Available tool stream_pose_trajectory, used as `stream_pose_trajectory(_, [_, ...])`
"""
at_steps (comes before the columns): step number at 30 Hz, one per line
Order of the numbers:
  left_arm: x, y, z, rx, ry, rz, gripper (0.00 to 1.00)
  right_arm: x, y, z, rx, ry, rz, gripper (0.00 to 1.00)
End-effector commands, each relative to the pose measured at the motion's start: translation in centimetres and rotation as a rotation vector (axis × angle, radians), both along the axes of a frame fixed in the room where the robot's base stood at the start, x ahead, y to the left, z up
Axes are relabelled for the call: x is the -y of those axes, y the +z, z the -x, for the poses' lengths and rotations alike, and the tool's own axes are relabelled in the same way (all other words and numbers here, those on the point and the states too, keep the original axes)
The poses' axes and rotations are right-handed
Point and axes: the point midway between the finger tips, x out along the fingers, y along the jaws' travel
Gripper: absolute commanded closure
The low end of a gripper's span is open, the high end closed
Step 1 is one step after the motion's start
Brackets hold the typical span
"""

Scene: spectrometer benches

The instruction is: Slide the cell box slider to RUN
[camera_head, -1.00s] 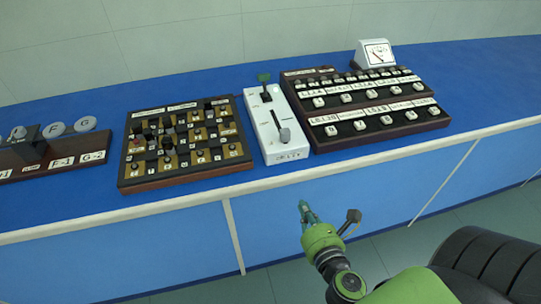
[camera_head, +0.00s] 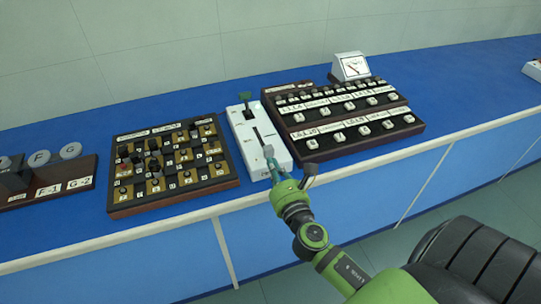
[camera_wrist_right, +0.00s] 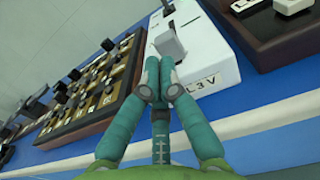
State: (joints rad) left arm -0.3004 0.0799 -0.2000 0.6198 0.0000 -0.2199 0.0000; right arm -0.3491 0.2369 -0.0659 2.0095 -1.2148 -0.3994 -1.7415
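The white cell box (camera_head: 243,133) stands on the blue bench between two dark panels. It has a green lever at its far end and a slot along its top. Its grey slider knob (camera_wrist_right: 171,44) shows in the right wrist view, just beyond my fingertips; in the head view my gripper largely covers it. My right gripper (camera_head: 268,152) is over the near end of the box, and its teal fingers (camera_wrist_right: 159,65) look closed together with nothing between them. Whether they touch the knob I cannot tell. My left gripper is not in view.
A dark panel with several black knobs (camera_head: 172,203) sits close left of the box. A stepped panel with white labels (camera_head: 345,150) sits close right, with a white meter (camera_head: 350,66) behind it. A board with round discs is at far left. Bare bench lies behind the box.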

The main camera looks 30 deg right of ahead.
Motion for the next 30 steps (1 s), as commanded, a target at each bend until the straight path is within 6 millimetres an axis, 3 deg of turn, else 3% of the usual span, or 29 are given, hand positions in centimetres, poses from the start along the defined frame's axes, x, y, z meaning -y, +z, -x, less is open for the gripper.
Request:
stream_pose_trajectory(6, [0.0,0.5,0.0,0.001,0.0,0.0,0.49,0.5,0.0,-2.0,0.0,-0.001,0.0,1.0])
stream_pose_trajectory(19, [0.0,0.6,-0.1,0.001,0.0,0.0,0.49,0.6,0.0,-2.5,0.0,0.0,0.0,1.0])
stream_pose_trajectory(25, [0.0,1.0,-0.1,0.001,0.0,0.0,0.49,1.2,0.1,-5.3,0.003,0.001,0.001,1.0])
stream_pose_trajectory(30, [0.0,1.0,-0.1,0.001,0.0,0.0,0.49,1.5,0.0,-6.2,0.0,0.001,-0.001,1.0])
